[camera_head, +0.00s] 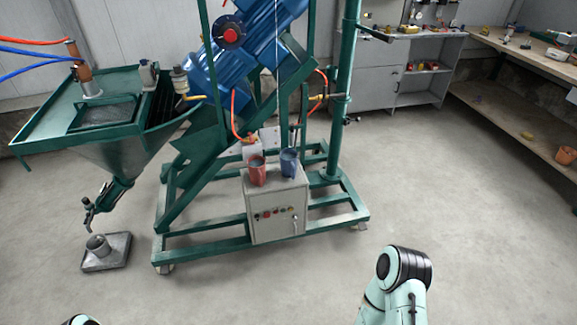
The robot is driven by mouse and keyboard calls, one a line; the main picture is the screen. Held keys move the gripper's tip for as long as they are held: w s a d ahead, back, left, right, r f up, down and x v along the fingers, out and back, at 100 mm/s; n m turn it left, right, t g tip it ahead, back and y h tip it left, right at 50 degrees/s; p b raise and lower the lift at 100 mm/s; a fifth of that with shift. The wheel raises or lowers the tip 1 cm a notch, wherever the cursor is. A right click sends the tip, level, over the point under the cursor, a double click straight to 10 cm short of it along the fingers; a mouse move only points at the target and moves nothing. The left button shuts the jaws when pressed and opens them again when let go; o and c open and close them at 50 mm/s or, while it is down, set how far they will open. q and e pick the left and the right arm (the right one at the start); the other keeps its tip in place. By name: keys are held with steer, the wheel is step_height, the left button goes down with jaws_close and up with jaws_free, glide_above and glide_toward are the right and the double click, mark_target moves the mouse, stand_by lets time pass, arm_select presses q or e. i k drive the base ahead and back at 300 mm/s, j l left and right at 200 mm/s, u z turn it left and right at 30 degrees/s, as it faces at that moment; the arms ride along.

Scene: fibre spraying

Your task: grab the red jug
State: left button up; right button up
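The red jug (257,172) stands upright on top of a grey control box (276,212) on the green machine frame. A dark blue jug (289,163) stands just to its right on the same box, close beside it. Part of my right arm shows at the bottom right, on the floor side of the box and well apart from the jugs. A small piece of my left arm shows at the bottom left edge. Neither gripper's fingers can be seen.
The green machine (200,255) with blue motors rises behind and above the jugs. A green hopper (115,140) with a spray nozzle hangs at the left above a metal block (107,252). Shelves (540,130) line the right. The floor in front is clear.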

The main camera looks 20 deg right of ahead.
mark_target(256, 164)
steer(key=u, duration=0.5)
steer(key=i+l+u, duration=0.25)
steer(key=l+u, duration=0.2)
steer(key=i+l+u, duration=0.25)
steer(key=l+u, duration=0.2)
steer(key=i+l+u, duration=0.1)
steer(key=l, duration=0.2)
steer(key=i+l, duration=0.1)
steer(key=l, duration=0.25)
steer(key=l+u, duration=0.15)
steer(key=l, duration=0.15)
steer(key=i+l, duration=0.05)
